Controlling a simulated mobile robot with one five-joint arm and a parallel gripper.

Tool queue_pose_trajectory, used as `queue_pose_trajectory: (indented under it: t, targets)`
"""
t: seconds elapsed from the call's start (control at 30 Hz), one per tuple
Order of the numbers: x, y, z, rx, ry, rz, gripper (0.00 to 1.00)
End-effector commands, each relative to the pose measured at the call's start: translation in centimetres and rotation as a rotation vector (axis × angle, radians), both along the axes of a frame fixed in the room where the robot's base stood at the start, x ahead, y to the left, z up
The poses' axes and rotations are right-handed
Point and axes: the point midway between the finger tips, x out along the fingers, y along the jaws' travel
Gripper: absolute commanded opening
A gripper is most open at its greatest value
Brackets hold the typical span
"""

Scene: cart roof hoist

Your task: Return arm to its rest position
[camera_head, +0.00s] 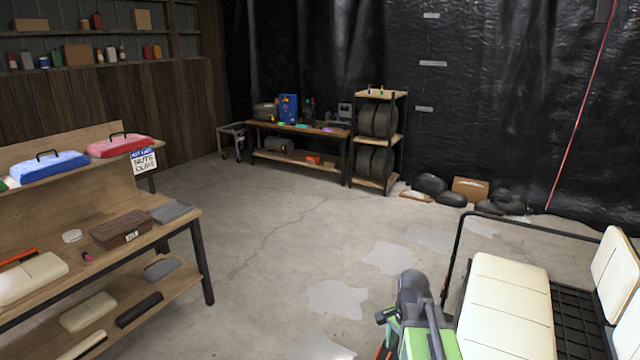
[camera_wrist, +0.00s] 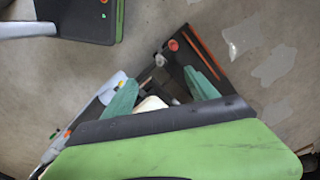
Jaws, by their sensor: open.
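My arm, green with a dark grey joint, shows at the bottom of the head view, right of centre, beside the cart (camera_head: 508,300) with cream seats. I cannot make out the fingertips there. In the wrist view, the two teal fingers of my gripper (camera_wrist: 160,92) stand wide apart. A small pale shape and dark parts show between and behind them, but nothing is clamped. A broad green panel with a dark band fills the bottom of that view and hides what lies beneath.
A wooden bench (camera_head: 175,236) with a blue case (camera_head: 48,168) and a red case (camera_head: 120,147) stands left. A workbench (camera_head: 297,131) and a tyre rack (camera_head: 377,140) stand at the back. Black bags (camera_head: 430,184) lie by the curtain. The concrete floor between is clear.

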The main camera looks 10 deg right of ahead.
Motion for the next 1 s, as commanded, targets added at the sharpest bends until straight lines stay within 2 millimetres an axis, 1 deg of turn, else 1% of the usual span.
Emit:
queue_pose_trajectory:
  t: [0.03, 0.07, 0.1, 0.17, 0.2, 0.23, 0.27, 0.4, 0.5, 0.6, 0.83, 1.0]
  targets:
    - [0.0, 3.2, -1.4, 0.0, 0.0, 0.113, 0.67]
    - [0.0, 4.8, -1.7, 0.0, 0.0, 0.185, 0.67]
    - [0.0, 7.0, -2.2, 0.0, 0.0, 0.285, 0.67]
    - [-0.4, 10.0, -2.9, 0.0, 0.0, 0.449, 0.67]
    - [-0.8, 11.8, -3.2, 0.0, 0.0, 0.572, 0.67]
    - [-1.1, 12.5, -3.2, 0.0, 0.001, 0.651, 0.67]
    - [-1.3, 12.8, -3.1, 0.0, 0.001, 0.72, 0.67]
    - [-1.8, 12.4, -2.8, 0.0, 0.0, 0.967, 0.67]
    - [-1.8, 12.4, -2.8, 0.0, 0.0, 1.093, 0.67]
    - [-1.8, 12.4, -2.8, 0.0, 0.0, 1.157, 0.67]
    - [-1.7, 12.3, -2.8, 0.0, 0.0, 1.166, 0.67]
    - [-1.7, 12.3, -2.8, 0.0, 0.0, 1.164, 0.45]
